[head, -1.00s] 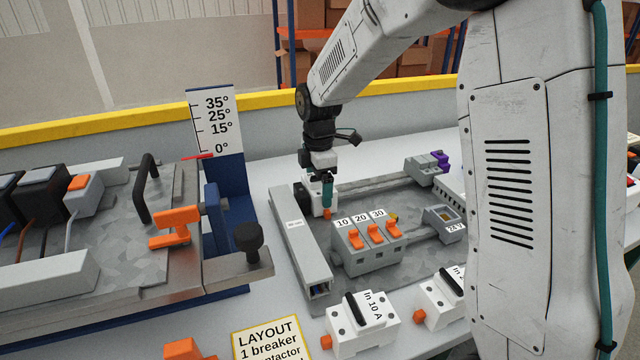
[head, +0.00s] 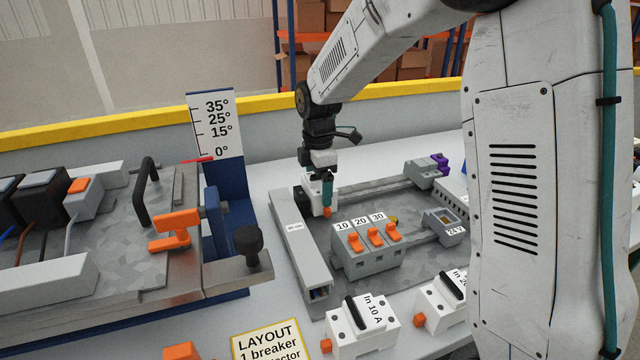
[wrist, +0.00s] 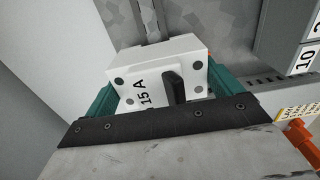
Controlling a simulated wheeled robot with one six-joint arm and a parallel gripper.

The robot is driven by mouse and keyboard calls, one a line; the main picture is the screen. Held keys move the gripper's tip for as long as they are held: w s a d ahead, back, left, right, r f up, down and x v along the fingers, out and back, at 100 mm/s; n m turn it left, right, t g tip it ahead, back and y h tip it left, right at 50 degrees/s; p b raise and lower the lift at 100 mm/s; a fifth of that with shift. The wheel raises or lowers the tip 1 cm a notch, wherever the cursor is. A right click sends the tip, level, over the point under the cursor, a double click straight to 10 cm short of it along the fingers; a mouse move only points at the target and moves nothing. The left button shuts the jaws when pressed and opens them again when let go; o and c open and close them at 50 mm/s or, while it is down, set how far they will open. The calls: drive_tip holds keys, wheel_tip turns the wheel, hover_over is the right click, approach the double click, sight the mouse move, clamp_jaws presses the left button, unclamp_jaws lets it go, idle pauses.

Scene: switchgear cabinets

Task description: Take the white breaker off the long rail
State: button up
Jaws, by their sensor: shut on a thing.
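The white breaker (wrist: 160,75), marked 15 A with a black lever, shows in the wrist view between the two teal fingers of my gripper (wrist: 165,95). My gripper is shut on it. In the head view my gripper (head: 327,190) points down at the far left of the panel, and the white breaker (head: 308,201) is partly hidden behind it. The long rail (head: 375,188) runs along the back of the panel; in the wrist view a rail (wrist: 150,22) passes just beyond the breaker. I cannot tell whether the breaker is clear of it.
A grey trunking (head: 300,245) lies left of the gripper. A block of grey breakers marked 10, 20, 30 (head: 365,255) stands in front. White breakers, one marked In 10 A (head: 362,325), lie nearer. A blue angle stand (head: 222,190) rises at left.

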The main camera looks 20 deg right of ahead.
drive_tip(key=shift+r, duration=0.1)
drive_tip(key=shift+r, duration=2.2)
drive_tip(key=shift+d+r, duration=0.1)
